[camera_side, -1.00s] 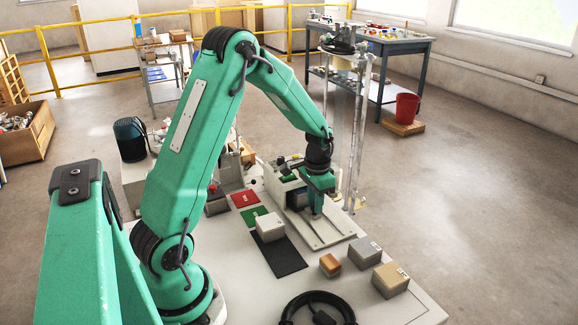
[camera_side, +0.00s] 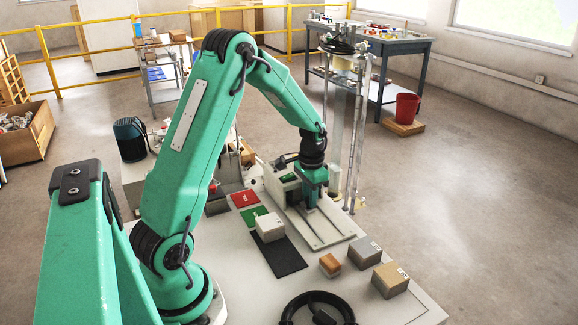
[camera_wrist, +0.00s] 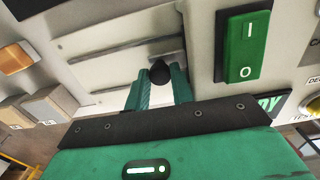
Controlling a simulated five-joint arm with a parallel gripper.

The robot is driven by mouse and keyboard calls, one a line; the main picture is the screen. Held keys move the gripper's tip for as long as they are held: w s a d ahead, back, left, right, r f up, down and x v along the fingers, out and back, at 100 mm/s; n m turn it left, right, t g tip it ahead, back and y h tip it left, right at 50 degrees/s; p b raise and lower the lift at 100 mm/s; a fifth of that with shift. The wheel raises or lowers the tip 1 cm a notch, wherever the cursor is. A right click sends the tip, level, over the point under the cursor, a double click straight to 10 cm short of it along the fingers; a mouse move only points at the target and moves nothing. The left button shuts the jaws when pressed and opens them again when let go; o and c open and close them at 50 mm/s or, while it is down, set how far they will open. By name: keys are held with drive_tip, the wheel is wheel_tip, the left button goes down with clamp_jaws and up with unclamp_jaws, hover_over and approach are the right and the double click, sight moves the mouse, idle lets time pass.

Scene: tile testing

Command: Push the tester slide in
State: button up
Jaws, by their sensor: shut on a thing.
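The tester (camera_side: 285,187) is a pale box with a green rocker switch (camera_wrist: 243,45) and light rails (camera_side: 325,232) running out in front of it. In the wrist view the pale slide bed (camera_wrist: 100,65) shows a black knob (camera_wrist: 160,72). My gripper (camera_wrist: 161,82) is shut on this knob, with one green finger on each side. In the side view my gripper (camera_side: 312,203) is low over the rails, close to the tester box. The slide itself is mostly hidden behind my gripper in the side view.
A white block (camera_side: 269,226) sits on a black mat (camera_side: 285,261), beside red (camera_side: 244,199) and green (camera_side: 254,216) pads. Orange (camera_side: 330,265), grey (camera_side: 364,252) and tan (camera_side: 391,280) blocks stand in front of the rails. A black ring (camera_side: 290,305) lies at the front edge.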

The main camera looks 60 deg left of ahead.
drive_tip(key=shift+w+a+r, duration=0.1)
drive_tip(key=shift+a, duration=0.05)
drive_tip(key=o, duration=0.6)
drive_tip(key=shift+r, duration=0.1)
drive_tip(key=shift+a+r, duration=0.1)
drive_tip(key=shift+r, duration=1.5)
drive_tip(key=shift+o, duration=0.8)
drive_tip(key=shift+r, duration=1.4)
drive_tip(key=shift+o, duration=0.2)
drive_tip(key=shift+d, duration=0.2)
